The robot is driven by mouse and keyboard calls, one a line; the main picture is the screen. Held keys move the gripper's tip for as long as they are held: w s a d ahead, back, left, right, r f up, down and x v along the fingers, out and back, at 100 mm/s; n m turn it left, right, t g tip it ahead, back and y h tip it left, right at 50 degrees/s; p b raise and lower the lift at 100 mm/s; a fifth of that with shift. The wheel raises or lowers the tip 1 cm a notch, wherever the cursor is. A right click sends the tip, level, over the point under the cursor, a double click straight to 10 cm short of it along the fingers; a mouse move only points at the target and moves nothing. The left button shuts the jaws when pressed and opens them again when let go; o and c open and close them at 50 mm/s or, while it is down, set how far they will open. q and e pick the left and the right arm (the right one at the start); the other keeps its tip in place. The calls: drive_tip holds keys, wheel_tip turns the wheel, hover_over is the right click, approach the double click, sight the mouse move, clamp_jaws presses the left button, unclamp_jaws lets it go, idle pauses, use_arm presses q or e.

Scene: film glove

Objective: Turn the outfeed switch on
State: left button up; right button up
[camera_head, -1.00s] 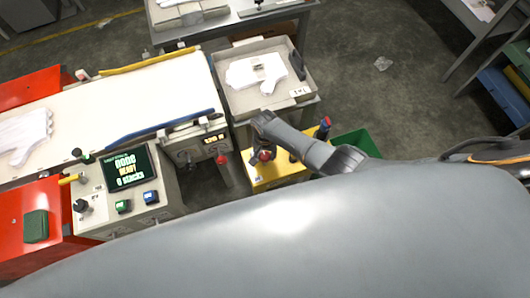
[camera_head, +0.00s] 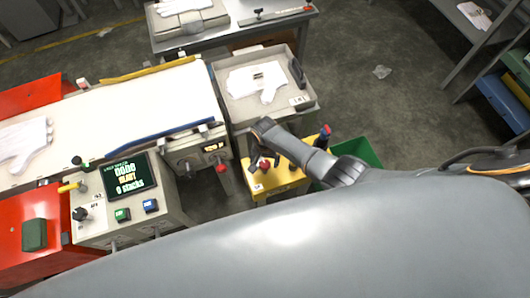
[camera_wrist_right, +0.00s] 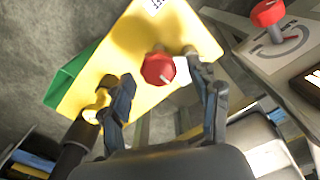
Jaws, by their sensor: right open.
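No label naming the outfeed switch is legible. A red knob (camera_wrist_right: 158,69) with a pale mark stands on a yellow box (camera_wrist_right: 112,55); in the head view the box (camera_head: 285,183) is beside the conveyor end and the knob (camera_head: 264,164) is partly hidden by my arm. My right gripper (camera_wrist_right: 160,66) is open, its fingers on either side of this knob, with gaps visible. In the head view my right gripper (camera_head: 258,157) is above the box. Another red knob (camera_wrist_right: 268,12) sits on a grey panel with a curved dial mark. My left gripper is not in view.
A grey tray (camera_head: 228,115) with a white glove stands behind the box. The conveyor (camera_head: 110,105) and a control panel (camera_head: 165,205) are at left. A red-topped post (camera_head: 325,131) and a green bin (camera_head: 362,148) are to the right.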

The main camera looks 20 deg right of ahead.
wheel_tip(320, 180, up, 11)
drive_tip(key=shift+r, duration=0.2)
idle(0.3)
idle(0.4)
drive_tip(key=s+d+r+n+t, duration=0.2)
drive_tip(key=s+d+r+n, duration=0.2)
drive_tip(key=s+r, duration=0.45)
drive_tip(key=s+d+r+n+t, duration=0.25)
drive_tip(key=s+r, duration=0.35)
drive_tip(key=s, duration=0.5)
wheel_tip(320, 180, down, 32)
drive_tip(key=s+r+g+b, duration=0.1)
drive_tip(key=s+g+b, duration=0.1)
drive_tip(key=b, duration=0.2)
drive_tip(key=s+d+f+n+g+b, duration=0.1)
drive_tip(key=s+d+f+b, duration=0.2)
drive_tip(key=s+f, duration=1.3)
wheel_tip(320, 180, down, 3)
drive_tip(key=shift+d+r, duration=0.2)
drive_tip(key=shift+d, duration=0.1)
